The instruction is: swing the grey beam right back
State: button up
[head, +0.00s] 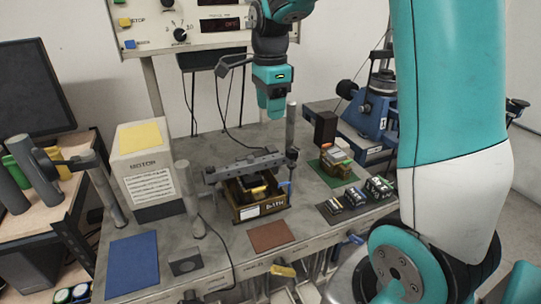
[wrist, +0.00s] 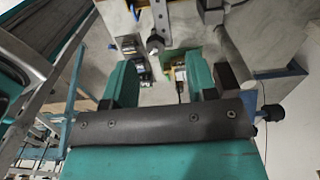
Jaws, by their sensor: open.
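The grey beam (head: 245,165) lies across the top of an open box (head: 262,208) on the bench in the head view. Its left end is near a short grey post, and its right end is close to a taller post (head: 291,125). My gripper (head: 272,113) hangs pointing down behind the beam, above the bench and apart from it. In the wrist view my gripper (wrist: 164,82) has its two fingers spread with nothing between them.
A motor box (head: 148,165) stands left of the box. A green mat (head: 333,173) with stacked blocks lies to the right, with small dark blocks (head: 355,196) in front of it. Blue (head: 132,262) and brown (head: 270,236) mats lie near the front edge.

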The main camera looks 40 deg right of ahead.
aim_at(270, 157)
notch_tip(270, 157, down, 14)
jog(key=shift+f+p, duration=0.1)
jog(key=shift+p, duration=0.85)
jog(key=shift+c, duration=0.2)
grip_shut()
